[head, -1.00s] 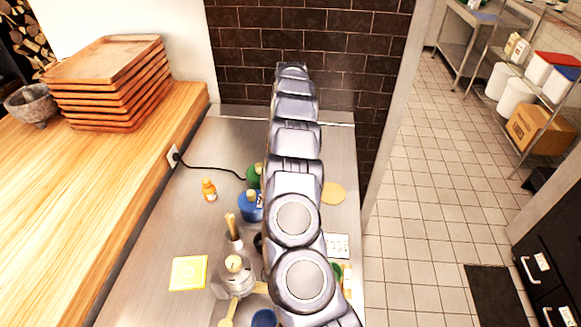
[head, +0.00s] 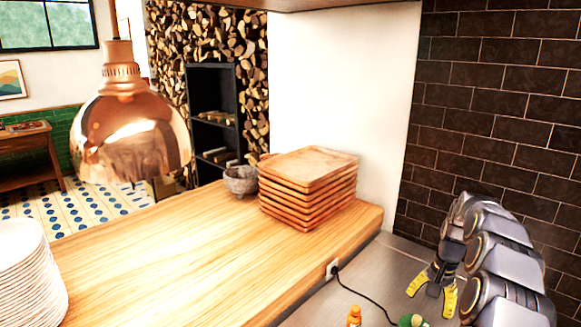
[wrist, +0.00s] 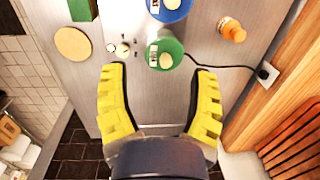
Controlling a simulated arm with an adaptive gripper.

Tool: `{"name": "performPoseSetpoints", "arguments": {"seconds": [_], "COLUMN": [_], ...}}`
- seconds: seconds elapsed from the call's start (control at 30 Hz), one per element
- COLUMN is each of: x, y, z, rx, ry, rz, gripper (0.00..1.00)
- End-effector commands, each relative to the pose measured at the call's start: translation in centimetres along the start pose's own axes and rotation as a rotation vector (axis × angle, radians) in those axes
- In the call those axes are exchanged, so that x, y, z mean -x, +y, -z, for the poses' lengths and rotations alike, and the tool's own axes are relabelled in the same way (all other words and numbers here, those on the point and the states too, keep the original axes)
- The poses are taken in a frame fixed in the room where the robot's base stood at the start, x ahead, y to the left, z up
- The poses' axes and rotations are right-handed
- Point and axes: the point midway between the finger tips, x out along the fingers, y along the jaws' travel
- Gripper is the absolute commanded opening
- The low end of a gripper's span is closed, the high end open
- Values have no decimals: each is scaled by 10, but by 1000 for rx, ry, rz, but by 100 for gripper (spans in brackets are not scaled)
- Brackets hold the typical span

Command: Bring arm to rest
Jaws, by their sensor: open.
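My gripper (head: 433,290) shows at the lower right of the head view, with its two yellow fingers spread apart and pointing down over the steel counter (head: 392,262). In the wrist view my gripper (wrist: 160,105) is open and nothing is between its fingers. A green container with a pale top (wrist: 165,54) stands on the counter just beyond the fingertips. My arm is bent, its grey links rising at the right of the head view in front of the dark brick wall.
An orange bottle (wrist: 231,29), a blue container (wrist: 170,8) and a round tan board (wrist: 73,43) are on the counter. A black cable (head: 362,296) runs to a wall socket. Stacked wooden trays (head: 308,182), a stone bowl (head: 240,181), a copper lamp (head: 130,135) and white plates (head: 30,272) are left.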

Motion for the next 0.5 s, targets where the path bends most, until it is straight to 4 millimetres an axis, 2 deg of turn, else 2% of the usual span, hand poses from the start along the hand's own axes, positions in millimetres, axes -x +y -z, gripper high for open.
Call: {"name": "performPoseSetpoints", "arguments": {"seconds": [0.03,0.1,0.2,0.37,0.5], "x": [17,34,56,84,100], "y": [-14,-27,-38,-38,-21], "z": [-23,-54,-100,-174,-236], "rx": [64,145,258,424,551], "ry": [-10,-28,-48,-72,-86], "rz": [14,23,27,12,-18], "gripper": [60,60,60,60,60]}}
